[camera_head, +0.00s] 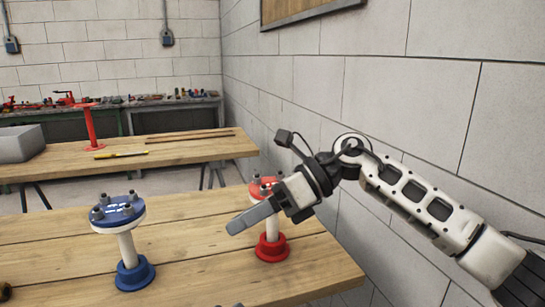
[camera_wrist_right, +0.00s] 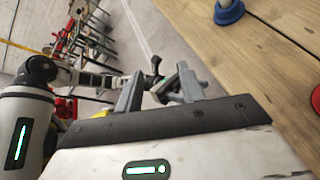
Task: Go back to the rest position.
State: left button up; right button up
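My right gripper (camera_head: 240,222) is above the wooden table at the right, in front of the red flanged pipe piece (camera_head: 272,250), and hides part of its stem and top disc. In the right wrist view, its two fingers (camera_wrist_right: 158,90) stand apart with nothing held between them. My right arm reaches in from the lower right. My left gripper is not in the head view. In the right wrist view, an arm of mine runs behind the fingers, but its gripper's state cannot be made out.
A blue flanged piece (camera_head: 118,212) with upright bolts stands left on the near table (camera_head: 200,265). A farther table holds a grey bin (camera_head: 20,143), a red stand (camera_head: 92,125) and a yellow-handled tool (camera_head: 120,154). A block wall (camera_head: 420,110) is close on the right.

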jog(key=s+a+f+m+t+y, duration=0.1)
jog(key=s+a+m+t+y, duration=0.2)
jog(key=m+y, duration=0.55)
jog(key=s+d+f+m+t+h, duration=0.1)
jog(key=d+f+m+t+h, duration=0.75)
jog(key=m, duration=0.85)
jog(key=s+d+f+m+t+h, duration=0.2)
jog(key=d+f+m+t+h, duration=0.35)
jog(key=f+m+t, duration=0.85)
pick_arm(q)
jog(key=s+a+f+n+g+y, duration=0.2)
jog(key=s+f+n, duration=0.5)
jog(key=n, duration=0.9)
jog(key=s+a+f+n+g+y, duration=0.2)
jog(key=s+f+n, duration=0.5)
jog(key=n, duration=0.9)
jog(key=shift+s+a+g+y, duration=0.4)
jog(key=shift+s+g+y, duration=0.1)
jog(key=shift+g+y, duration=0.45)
pick_arm(e)
jog(key=s+d+f+m+g+h, duration=0.3)
jog(key=s+d+f+m+g, duration=0.4)
jog(key=s+f+m+g, duration=0.2)
jog(key=s+g, duration=0.2)
jog(key=s, duration=0.1)
jog(key=shift+s+f+m, duration=0.2)
jog(key=shift+m, duration=0.15)
